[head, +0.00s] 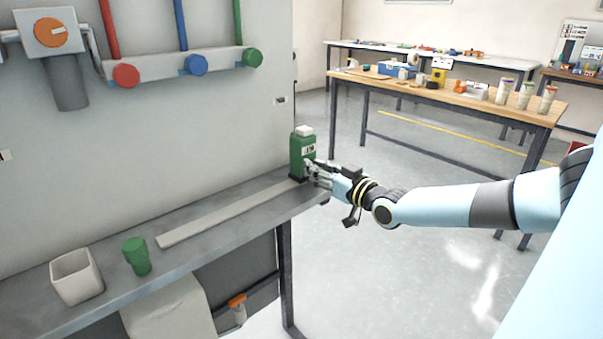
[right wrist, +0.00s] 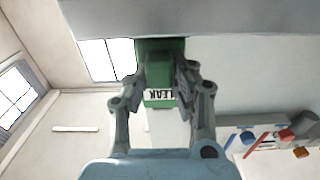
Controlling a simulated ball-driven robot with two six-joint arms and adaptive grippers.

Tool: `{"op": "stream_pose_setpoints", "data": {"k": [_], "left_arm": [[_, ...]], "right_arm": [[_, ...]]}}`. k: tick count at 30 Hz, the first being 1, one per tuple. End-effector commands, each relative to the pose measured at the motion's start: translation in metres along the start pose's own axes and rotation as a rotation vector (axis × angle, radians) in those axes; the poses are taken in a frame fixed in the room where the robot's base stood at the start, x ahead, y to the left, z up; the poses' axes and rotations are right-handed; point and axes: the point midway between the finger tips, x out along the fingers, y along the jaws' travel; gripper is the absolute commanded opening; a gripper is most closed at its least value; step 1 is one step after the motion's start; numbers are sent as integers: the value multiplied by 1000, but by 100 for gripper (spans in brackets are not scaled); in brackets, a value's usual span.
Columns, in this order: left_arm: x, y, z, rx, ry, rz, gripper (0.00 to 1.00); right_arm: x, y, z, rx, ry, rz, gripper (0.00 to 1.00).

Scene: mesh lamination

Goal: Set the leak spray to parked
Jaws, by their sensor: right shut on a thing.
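My left gripper is in neither view.
The grey shelf (head: 80,315) runs along the wall panel. Red, blue and green valve knobs (head: 196,65) are above. A wooden table (head: 420,92) with items stands behind; floor between is clear.

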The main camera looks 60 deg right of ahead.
Motion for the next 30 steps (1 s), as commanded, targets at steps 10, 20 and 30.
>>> {"op": "stream_pose_setpoints", "data": {"k": [10,20,30], "left_arm": [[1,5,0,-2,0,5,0],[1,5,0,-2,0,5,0],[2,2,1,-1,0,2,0]], "right_arm": [[0,10,0,-3,-1,2,0],[0,10,0,-2,-1,2,43],[-3,8,1,-1,-2,0,46]]}}
